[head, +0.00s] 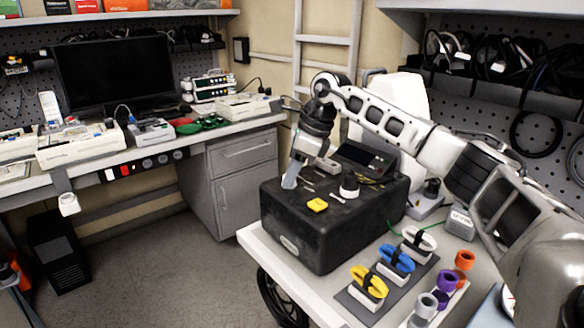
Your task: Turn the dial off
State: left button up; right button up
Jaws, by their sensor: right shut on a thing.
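A black box-shaped device (325,232) stands on the white table at the right, with pale markings on its top. My left gripper is not in view.
On the white table (290,262), a dark mat (360,302) holds yellow, blue and white looped items. Orange, purple and grey cups (447,281) stand at the right. A long bench with a monitor (115,75) runs along the left. The floor between is open.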

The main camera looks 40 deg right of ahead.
dwell(0.4)
jog(key=o, duration=1)
jog(key=shift+r, duration=0.1)
jog(key=shift+v, duration=7.9)
